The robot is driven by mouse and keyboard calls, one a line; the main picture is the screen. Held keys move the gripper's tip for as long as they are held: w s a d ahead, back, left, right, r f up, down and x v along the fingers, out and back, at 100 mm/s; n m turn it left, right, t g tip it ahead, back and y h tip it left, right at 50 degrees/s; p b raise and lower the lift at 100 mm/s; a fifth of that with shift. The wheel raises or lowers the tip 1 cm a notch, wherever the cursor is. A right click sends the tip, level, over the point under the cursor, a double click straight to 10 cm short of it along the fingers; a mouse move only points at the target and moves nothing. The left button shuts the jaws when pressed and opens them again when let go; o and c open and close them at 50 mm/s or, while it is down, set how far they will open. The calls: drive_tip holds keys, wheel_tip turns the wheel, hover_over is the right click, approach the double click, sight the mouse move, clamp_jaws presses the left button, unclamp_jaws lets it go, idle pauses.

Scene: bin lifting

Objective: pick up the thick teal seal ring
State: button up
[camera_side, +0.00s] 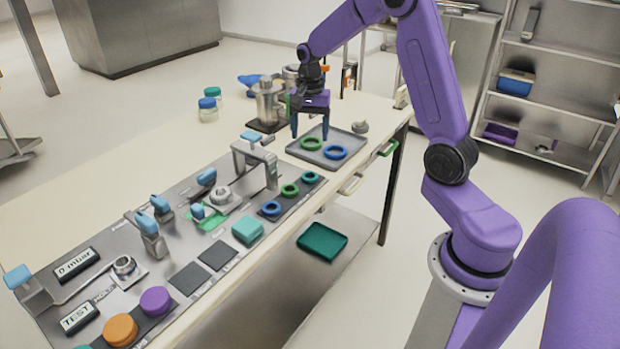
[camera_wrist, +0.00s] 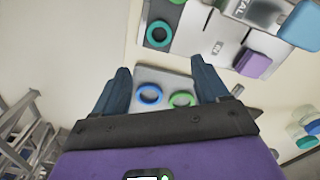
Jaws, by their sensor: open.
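A teal ring (camera_side: 309,177) lies at the far end of a row of rings on the grey panel. A teal ring (camera_wrist: 158,34) also shows in the wrist view, near the top, beyond the fingertips. My gripper (camera_side: 310,134) is open and empty, pointing down over the small grey tray (camera_side: 296,153). In the wrist view its fingers (camera_wrist: 163,74) stand apart on either side of the tray. The tray holds a green ring (camera_side: 311,143) and a blue ring (camera_side: 335,152). The teal ring is outside the jaws.
A green ring (camera_side: 290,190) and a blue ring (camera_side: 270,208) lie beside the teal one. A metal bracket (camera_side: 255,162) stands on the panel nearby.

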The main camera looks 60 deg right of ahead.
wheel_tip(320, 180, down, 13)
drive_tip(key=shift+s+a+r, duration=0.1)
drive_tip(key=shift+s+a, duration=0.05)
idle(0.4)
drive_tip(key=c, duration=1.1)
